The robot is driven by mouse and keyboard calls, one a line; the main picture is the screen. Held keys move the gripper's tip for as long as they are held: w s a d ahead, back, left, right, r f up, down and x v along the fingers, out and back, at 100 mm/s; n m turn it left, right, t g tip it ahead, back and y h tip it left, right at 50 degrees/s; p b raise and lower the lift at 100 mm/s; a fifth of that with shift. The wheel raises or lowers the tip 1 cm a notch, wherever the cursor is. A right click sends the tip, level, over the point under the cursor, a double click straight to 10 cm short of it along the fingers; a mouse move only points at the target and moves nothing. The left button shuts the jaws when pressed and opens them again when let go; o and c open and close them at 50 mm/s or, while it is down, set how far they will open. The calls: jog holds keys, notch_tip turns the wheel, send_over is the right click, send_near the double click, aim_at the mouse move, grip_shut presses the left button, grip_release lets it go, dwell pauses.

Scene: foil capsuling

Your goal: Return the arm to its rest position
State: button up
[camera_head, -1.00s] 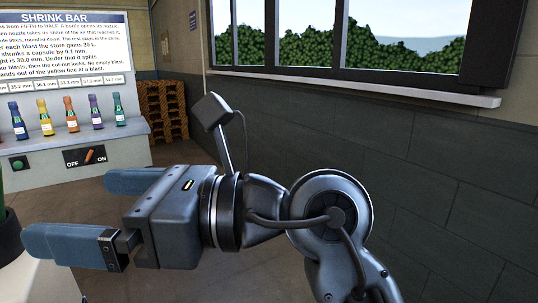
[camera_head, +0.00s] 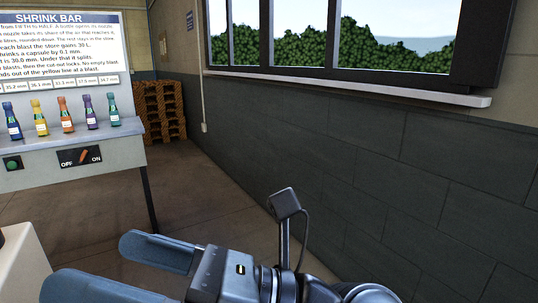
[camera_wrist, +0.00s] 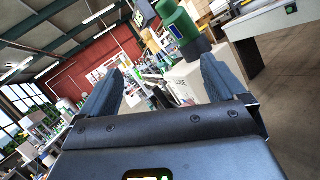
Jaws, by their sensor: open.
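My gripper (camera_head: 118,264) is low in the head view, its two blue fingers spread apart and pointing left. Nothing is between the fingers. My arm runs from it to the lower right, partly cut off by the bottom edge. In the wrist view the same two fingers of my gripper (camera_wrist: 163,85) stand apart at the left and right, with open air between them.
A bench with a row of coloured bottles (camera_head: 67,115), a green button (camera_head: 12,163) and an OFF/ON switch (camera_head: 80,156) stands left. A pale block (camera_head: 22,262) is at the lower left. Wooden pallets (camera_head: 160,108) stand behind. A grey wall (camera_head: 400,170) bounds the right.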

jog(key=s+d+f+n+t+h, duration=0.5)
jog(key=d+f+n+t+h, duration=0.1)
jog(key=d+n, duration=0.3)
jog(key=s+d+f+n+t+h, duration=0.5)
jog(key=d+f+n+t+h, duration=0.1)
jog(key=d+n, duration=0.4)
jog(key=s+d+f+n+t+h, duration=0.5)
jog(key=d+f+n+t+h, duration=0.1)
jog(key=d+n, duration=0.3)
jog(key=shift+d+n+t+h, duration=0.2)
jog(key=shift+n+t+h, duration=0.2)
jog(key=shift+t, duration=0.1)
jog(key=s+d+f+m+g+h, duration=0.1)
jog(key=s+m, duration=0.1)
jog(key=s, duration=0.1)
jog(key=s+d+f+m+g+h, duration=0.1)
jog(key=s+d+f+g, duration=0.1)
jog(key=s, duration=0.1)
jog(key=s+d+f+m+g, duration=0.1)
jog(key=s+f+m, duration=0.1)
jog(key=shift+s+d+m+g+h, duration=0.3)
jog(key=shift+s+d+h, duration=0.05)
jog(key=shift+s+h, duration=0.05)
jog(key=shift+c, duration=0.4)
jog(key=shift+w, duration=0.1)
